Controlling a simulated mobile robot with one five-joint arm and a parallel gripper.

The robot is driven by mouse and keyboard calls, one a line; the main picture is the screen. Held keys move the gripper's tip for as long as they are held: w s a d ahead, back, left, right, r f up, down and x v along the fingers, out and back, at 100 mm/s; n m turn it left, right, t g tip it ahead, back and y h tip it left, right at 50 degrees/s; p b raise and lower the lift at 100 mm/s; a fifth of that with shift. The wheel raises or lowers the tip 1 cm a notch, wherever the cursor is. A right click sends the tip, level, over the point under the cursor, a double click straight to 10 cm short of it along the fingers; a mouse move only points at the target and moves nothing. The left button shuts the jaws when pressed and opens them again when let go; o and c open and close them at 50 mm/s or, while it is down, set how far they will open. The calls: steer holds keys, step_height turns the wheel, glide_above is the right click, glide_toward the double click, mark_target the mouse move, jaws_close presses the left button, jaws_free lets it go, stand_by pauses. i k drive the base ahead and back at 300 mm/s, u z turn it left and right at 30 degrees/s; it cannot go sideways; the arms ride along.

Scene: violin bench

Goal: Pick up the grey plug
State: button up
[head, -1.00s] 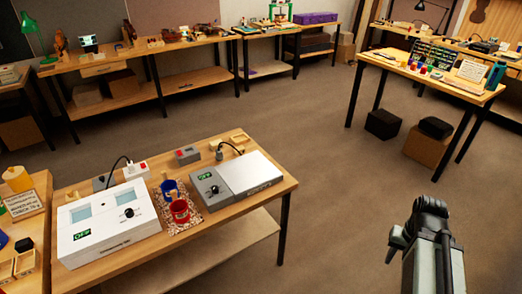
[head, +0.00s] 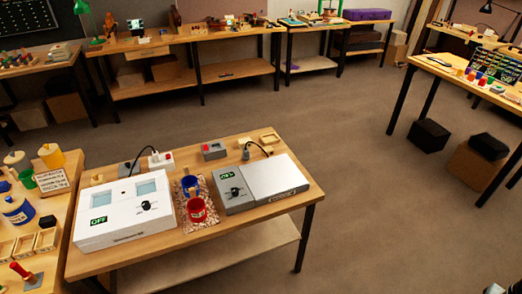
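My gripper is not in view.
A grey box with a red switch (head: 214,150) and wooden trays (head: 269,138) stand beside the plug. A white device (head: 121,210), a blue mug (head: 190,184) and a red mug (head: 197,209) share the bench (head: 285,217). Open floor lies to the right.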

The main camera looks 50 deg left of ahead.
mark_target(246, 156)
steer(key=i, duration=1.75)
steer(key=u, duration=4.05)
steer(key=i, duration=0.95)
steer(key=u, duration=0.15)
